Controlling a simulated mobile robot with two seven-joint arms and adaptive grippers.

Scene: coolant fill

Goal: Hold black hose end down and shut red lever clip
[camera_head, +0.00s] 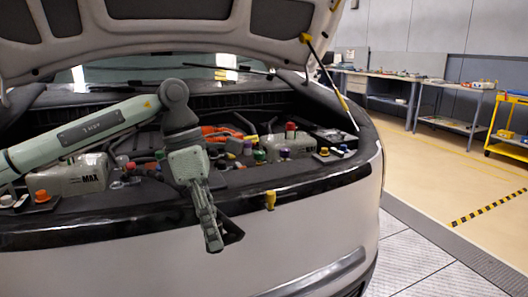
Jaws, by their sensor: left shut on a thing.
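My left gripper (222,240) hangs fingers down in front of the car's front edge, below the open engine bay. It is shut on a small dark thing that is mostly hidden by the fingers; I cannot tell if it is the black hose end. Small red parts show in the bay, one left of my wrist (131,166) and a red cap (290,127) to the right. I cannot make out which, if any, is the lever clip. My right gripper is not in view.
The raised hood (180,32) hangs over the bay, held by a strut (331,82) at right. A reservoir marked MAX (70,175) and an orange cable (220,132) sit in the bay. A yellow latch (270,200) is on the front edge. Workbenches (445,85) stand far right.

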